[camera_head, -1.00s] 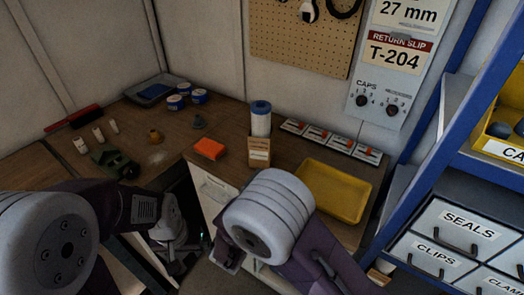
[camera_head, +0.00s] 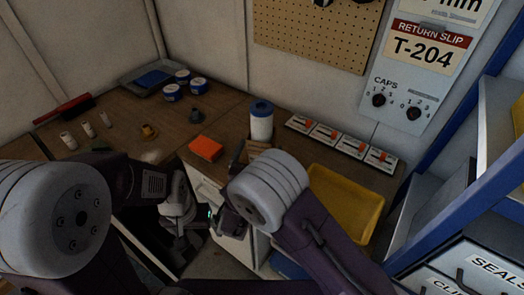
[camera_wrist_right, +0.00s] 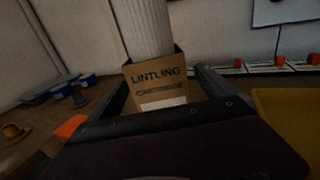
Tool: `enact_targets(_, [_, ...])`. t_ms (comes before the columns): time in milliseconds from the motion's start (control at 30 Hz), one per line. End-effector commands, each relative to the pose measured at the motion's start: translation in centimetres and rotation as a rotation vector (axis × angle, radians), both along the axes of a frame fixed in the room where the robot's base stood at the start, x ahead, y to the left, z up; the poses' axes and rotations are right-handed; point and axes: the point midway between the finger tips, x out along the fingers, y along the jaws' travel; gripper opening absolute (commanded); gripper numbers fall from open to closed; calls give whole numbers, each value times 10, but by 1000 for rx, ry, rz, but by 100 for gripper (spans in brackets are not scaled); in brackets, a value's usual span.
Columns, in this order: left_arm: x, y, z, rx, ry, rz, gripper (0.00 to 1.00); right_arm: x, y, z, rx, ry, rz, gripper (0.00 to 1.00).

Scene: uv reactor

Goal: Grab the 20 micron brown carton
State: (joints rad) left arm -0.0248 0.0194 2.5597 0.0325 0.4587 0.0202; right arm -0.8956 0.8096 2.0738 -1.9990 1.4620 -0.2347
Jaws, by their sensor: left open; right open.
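The brown carton (camera_head: 256,149) stands upright on the wooden bench. A white cartridge with a blue top (camera_head: 261,122) sticks up out of it. In the right wrist view the carton (camera_wrist_right: 157,82) reads "LINTLING CARTRIDGE" above a pale label; no micron figure is legible. My right gripper (camera_wrist_right: 162,92) is open, with one finger to each side of the carton's front; I cannot tell whether they touch it. In the head view my right wrist hides the carton's lower part. My left gripper (camera_head: 182,238) is open and empty, low in front of the bench, away from the carton.
An orange block (camera_head: 205,148) lies left of the carton, and a yellow tray (camera_head: 345,200) lies to its right. Behind the tray is a row of white plates with orange parts (camera_head: 325,134). Blue-and-white tubs (camera_head: 172,92) stand at the back left. A blue shelf frame (camera_head: 455,175) bounds the right.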

Motion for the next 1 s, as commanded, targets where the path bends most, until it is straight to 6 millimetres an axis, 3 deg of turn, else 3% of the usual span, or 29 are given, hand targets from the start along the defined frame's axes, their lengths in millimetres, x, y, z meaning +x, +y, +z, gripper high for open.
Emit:
enact_targets(200, [0, 0, 8, 0, 0, 0, 95, 34, -7, 1, 0, 0, -3, 95])
enact_targets(433, [0, 0, 7, 0, 0, 0, 95, 36, -7, 0, 0, 0, 0, 95])
enact_targets(467, [0, 0, 7, 0, 0, 0, 95, 36, -7, 0, 0, 0, 0, 90])
enact_targets(700, [0, 0, 7, 0, 0, 0, 95, 36, -7, 1, 1, -1, -1, 24])
enact_targets(1000, [0, 0, 7, 0, 0, 0, 95, 36, -7, 4, 2, -1, -1, 24])
